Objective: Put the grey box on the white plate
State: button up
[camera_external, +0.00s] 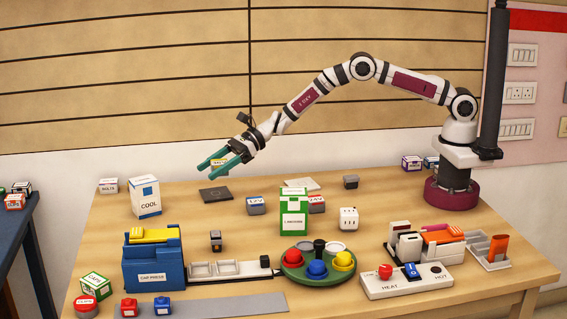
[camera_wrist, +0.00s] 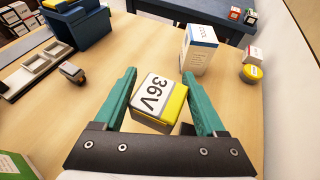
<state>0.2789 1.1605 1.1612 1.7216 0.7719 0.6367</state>
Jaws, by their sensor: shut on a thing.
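My gripper (camera_external: 218,163) is above the back left of the table, its green fingers pointing down and left. It is shut on a box labelled 36V (camera_wrist: 153,95), with a white top, a yellow strip and greyish sides. In the external view the fingers partly hide this box (camera_external: 219,168). A small dark grey box (camera_external: 351,182) stands on the table at the back, right of centre. A flat white plate (camera_external: 297,183) lies behind the green carton, which partly hides it.
A green-and-white carton (camera_external: 293,213) stands mid-table, with small boxes beside it. A dark flat pad (camera_external: 215,195) lies below my gripper. A tall COOL carton (camera_external: 145,196) stands left. A blue bin (camera_external: 153,262), round green tray (camera_external: 318,284) and switch panel (camera_external: 405,281) line the front.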

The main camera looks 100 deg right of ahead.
jog(key=shift+s+d+r, duration=0.25)
jog(key=shift+d+r, duration=0.05)
jog(key=shift+d, duration=0.15)
jog(key=s+a+f, duration=0.1)
jog(key=s, duration=0.2)
jog(key=s+a+f, duration=0.1)
jog(key=s+a, duration=0.1)
jog(key=s+a+f, duration=0.1)
jog(key=s+a, duration=0.1)
jog(key=s, duration=0.1)
jog(key=shift+s, duration=0.3)
jog(key=s, duration=0.4)
jog(key=s+m+h, duration=0.1)
jog(key=s, duration=0.3)
jog(key=s+a+m+h, duration=0.1)
jog(key=s, duration=0.4)
jog(key=shift+f, duration=0.15)
jog(key=s+a+n+y, duration=0.1)
jog(key=s+a, duration=0.2)
jog(key=s, duration=0.3)
send_over(296, 185)
jog(key=shift+s+a+r+n, duration=0.1)
jog(key=shift+a+r+n, duration=0.1)
jog(key=shift+a+n, duration=0.2)
jog(key=shift+y, duration=0.3)
notch_tip(296, 185, down, 6)
jog(key=shift+d+f, duration=0.1)
jog(key=shift+f, duration=0.15)
jog(key=shift+d+f, duration=0.2)
jog(key=shift+f, duration=0.1)
